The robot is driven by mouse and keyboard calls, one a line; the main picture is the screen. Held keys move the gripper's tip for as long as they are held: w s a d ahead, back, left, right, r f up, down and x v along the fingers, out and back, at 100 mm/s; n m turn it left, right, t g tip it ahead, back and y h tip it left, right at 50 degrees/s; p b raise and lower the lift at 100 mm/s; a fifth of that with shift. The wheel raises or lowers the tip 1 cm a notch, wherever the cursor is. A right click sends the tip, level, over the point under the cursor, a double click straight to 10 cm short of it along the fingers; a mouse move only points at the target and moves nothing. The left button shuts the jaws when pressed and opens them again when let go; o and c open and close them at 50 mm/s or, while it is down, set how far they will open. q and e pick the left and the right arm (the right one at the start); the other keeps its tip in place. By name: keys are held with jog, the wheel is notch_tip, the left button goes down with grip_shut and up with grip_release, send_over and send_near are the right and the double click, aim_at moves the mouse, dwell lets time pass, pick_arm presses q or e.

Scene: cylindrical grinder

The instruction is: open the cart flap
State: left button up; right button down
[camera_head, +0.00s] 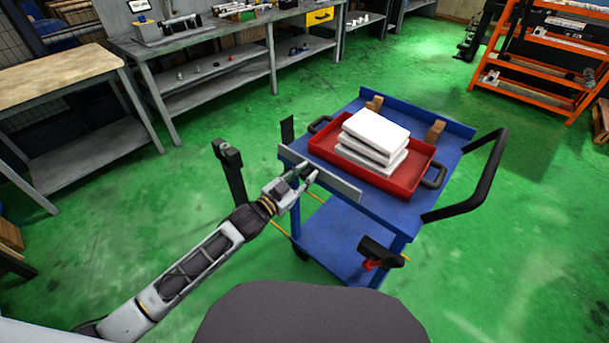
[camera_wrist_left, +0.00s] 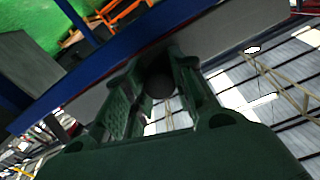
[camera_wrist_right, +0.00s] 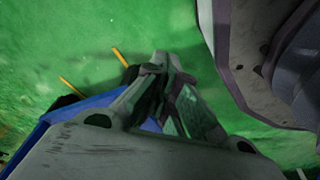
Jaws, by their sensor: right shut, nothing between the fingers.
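The blue cart (camera_head: 440,185) stands right of centre in the head view. Its grey flap (camera_head: 335,184) runs along the cart's near-left edge, and a grey panel (camera_wrist_left: 232,32) crosses the top of the left wrist view. My left gripper (camera_head: 306,172) is at the flap's middle. In the left wrist view its fingers (camera_wrist_left: 160,75) are apart, with a dark round part (camera_wrist_left: 159,84) between them; whether they touch it is unclear. My right gripper (camera_wrist_right: 160,92) is shut and empty in the right wrist view, with the blue cart (camera_wrist_right: 62,112) partly hidden behind it. It does not show in the head view.
A red tray (camera_head: 421,158) with stacked white blocks (camera_head: 375,137) sits on the cart. A black handle (camera_head: 480,190) juts out at its right. Black upright parts (camera_head: 230,170) stand left of the flap. Workbenches line the back left; an orange rack (camera_head: 545,45) stands far right. Green floor lies open between.

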pick_arm(q)
jog(key=shift+c, duration=0.8)
jog(key=shift+f, duration=0.1)
